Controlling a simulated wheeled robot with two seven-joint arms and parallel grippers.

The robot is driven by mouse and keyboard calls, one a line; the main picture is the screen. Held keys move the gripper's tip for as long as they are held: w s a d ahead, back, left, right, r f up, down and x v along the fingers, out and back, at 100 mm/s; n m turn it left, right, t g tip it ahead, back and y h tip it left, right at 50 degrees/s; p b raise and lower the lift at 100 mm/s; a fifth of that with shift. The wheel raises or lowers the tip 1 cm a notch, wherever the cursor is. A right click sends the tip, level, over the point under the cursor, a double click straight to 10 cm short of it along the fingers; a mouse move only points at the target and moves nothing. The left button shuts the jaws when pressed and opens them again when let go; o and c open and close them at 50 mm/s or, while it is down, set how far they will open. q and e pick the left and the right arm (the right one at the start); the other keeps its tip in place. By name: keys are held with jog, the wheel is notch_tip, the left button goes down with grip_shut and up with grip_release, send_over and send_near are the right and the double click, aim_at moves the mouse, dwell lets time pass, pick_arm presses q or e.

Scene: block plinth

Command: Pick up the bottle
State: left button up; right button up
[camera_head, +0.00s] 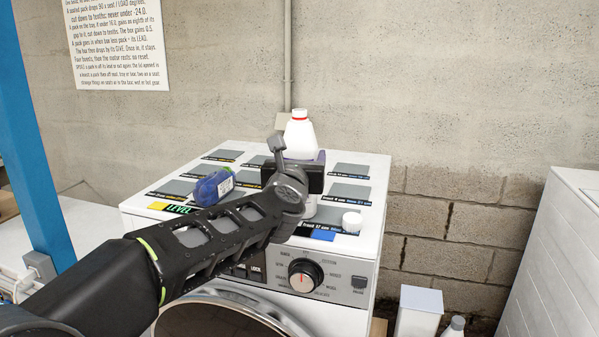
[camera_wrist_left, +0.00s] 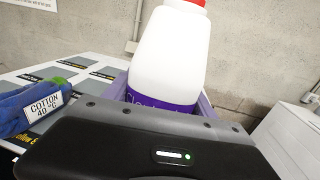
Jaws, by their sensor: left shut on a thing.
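The white bottle (camera_head: 300,138) with a red cap stands upright above the washing machine top in the head view. In the left wrist view the bottle (camera_wrist_left: 168,60) fills the upper middle, with a purple label low on its body. My left gripper (camera_head: 305,182) is at the bottle's lower part and is shut on it. My right gripper is not in view.
The white washing machine top (camera_head: 225,146) carries several grey labelled pads. A blue bundle (camera_head: 213,187) with a "COTTON 40" label lies left of the gripper. A small white cylinder (camera_head: 352,222) stands at the front right. Purple edges (camera_wrist_left: 205,105) show behind the bottle. A wall rises behind.

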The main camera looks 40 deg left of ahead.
aim_at(302, 110)
pick_arm(q)
jog(key=c, duration=0.6)
jog(key=shift+r, duration=0.1)
notch_tip(302, 110, up, 10)
jog(key=p, duration=0.4)
dwell(0.4)
